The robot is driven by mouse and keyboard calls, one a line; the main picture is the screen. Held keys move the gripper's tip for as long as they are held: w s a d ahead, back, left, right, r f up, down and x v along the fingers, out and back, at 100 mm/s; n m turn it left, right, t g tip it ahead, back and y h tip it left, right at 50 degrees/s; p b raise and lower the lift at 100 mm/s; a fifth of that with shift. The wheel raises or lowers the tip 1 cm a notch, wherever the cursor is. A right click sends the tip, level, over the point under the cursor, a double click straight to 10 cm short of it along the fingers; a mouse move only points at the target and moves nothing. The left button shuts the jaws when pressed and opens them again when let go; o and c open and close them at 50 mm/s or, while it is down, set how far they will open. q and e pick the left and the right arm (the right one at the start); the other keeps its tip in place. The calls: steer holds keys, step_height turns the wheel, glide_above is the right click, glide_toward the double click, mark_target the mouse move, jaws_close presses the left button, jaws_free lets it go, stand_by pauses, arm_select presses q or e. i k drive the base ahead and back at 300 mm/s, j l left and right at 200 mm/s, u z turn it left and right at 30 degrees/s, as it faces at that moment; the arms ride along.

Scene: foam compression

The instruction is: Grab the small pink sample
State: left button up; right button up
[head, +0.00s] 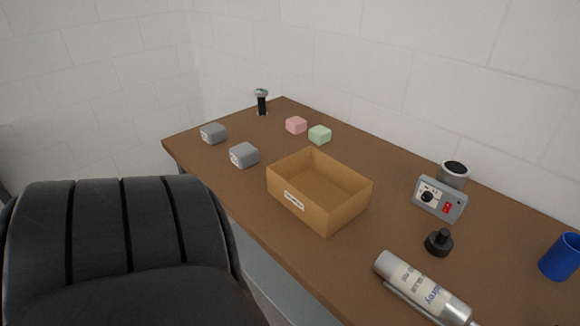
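The small pink sample (296,125) is a block lying on the brown table, toward its far end. A light green block (319,134) sits close by on its right. Neither of my grippers shows in the head view, so I cannot see whether they are open or shut.
An open cardboard box (318,194) stands mid-table, nearer than the pink block. Two grey blocks (213,133) (244,155) lie to the left. A black-and-silver device (262,102) stands at the far end. A grey control box (439,199) and a blue cup (560,257) are right. A black chair (120,240) stands in front.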

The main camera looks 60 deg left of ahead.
mark_target(295, 125)
steer(key=u, duration=1.9)
steer(key=i+j, duration=0.1)
steer(key=j, duration=1.15)
steer(key=i+u, duration=0.05)
